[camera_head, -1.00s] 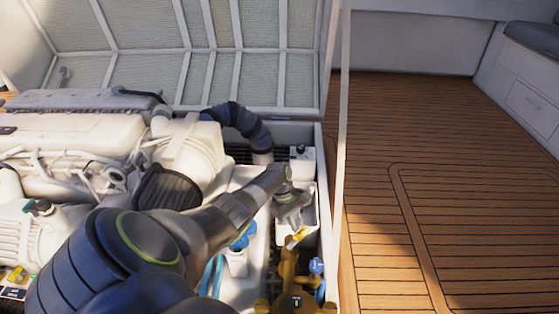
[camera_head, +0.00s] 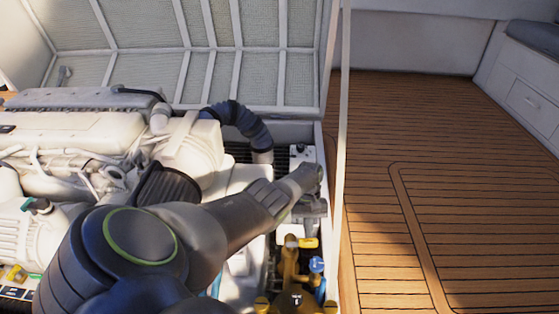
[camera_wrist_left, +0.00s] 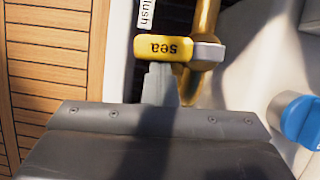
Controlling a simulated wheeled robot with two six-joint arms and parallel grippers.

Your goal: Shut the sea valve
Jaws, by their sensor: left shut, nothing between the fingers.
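The sea valve's yellow handle (camera_head: 308,242), marked "sea" in the left wrist view (camera_wrist_left: 165,48), lies across the top of brass pipework (camera_head: 290,268). It points right, toward the hatch's side wall, in the head view. My left gripper (camera_head: 308,222) reaches down just behind the handle. In the left wrist view its closed fingertips (camera_wrist_left: 160,78) are at the handle's edge, touching or nearly so, with nothing held between them. My right gripper is not in view.
The white engine (camera_head: 70,135) fills the left side. A blue handle (camera_head: 316,265) sits just below the yellow one. A blue round part (camera_wrist_left: 300,120) shows at right in the left wrist view. The hatch frame post (camera_head: 342,130) stands close right; the wooden floor (camera_head: 440,190) beyond is clear.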

